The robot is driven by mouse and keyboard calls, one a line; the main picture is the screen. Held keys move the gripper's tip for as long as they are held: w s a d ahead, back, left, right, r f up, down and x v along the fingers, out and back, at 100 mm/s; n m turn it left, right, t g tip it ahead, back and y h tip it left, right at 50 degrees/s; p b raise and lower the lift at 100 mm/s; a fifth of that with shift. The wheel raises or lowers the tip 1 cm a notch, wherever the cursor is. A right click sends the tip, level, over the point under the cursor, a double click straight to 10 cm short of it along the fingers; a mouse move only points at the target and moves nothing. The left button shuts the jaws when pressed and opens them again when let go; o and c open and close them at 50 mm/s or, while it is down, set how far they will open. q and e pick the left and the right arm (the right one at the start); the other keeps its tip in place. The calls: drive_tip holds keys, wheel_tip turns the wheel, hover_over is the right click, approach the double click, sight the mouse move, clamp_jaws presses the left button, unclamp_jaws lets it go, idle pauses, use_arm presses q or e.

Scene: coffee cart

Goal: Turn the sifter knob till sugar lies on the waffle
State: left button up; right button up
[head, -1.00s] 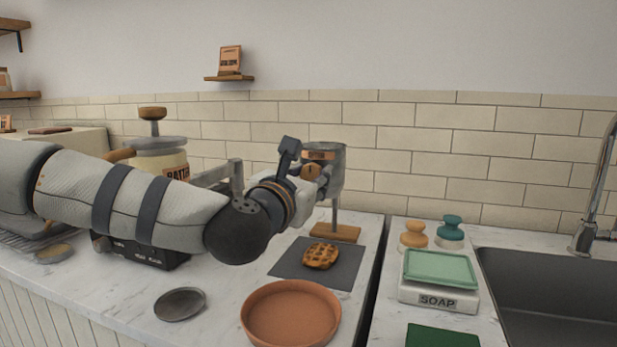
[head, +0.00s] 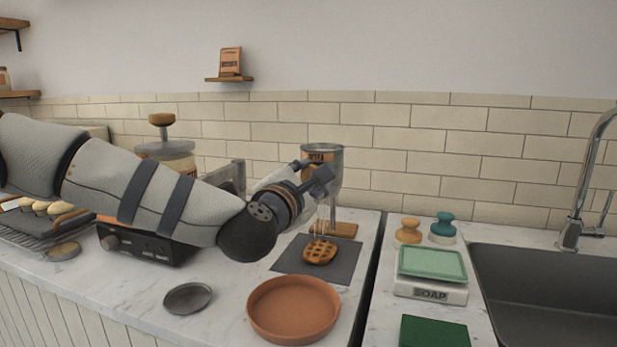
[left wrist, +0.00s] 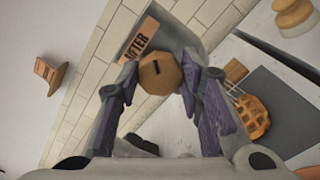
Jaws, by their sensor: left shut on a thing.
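The grey sifter can (head: 332,160) with its orange label stands on a post over a wooden foot (head: 342,230). My left gripper (head: 318,178) is at its front, rolled over. The golden waffle (head: 320,251) lies on a dark slate (head: 348,262) below the sifter and also shows in the left wrist view (left wrist: 250,115). Thin pale streaks of sugar (head: 326,215) fall from the sifter toward the waffle. I cannot tell how much lies on it. My right gripper is out of view.
A terracotta dish (head: 294,310) and a small grey plate (head: 187,298) are in front of the slate. A soap scale (head: 431,292), two stamps and a sink (head: 545,300) are to the right. A black-fronted appliance is behind my left arm.

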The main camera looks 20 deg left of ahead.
use_arm(q)
drive_tip(key=m, duration=1.2)
drive_tip(key=shift+m, duration=0.4)
drive_tip(key=m, duration=1.2)
drive_tip(key=shift+a+m, duration=0.1)
drive_tip(key=shift+m, duration=0.3)
drive_tip(key=o, duration=1.2)
drive_tip(key=shift+c, duration=0.2)
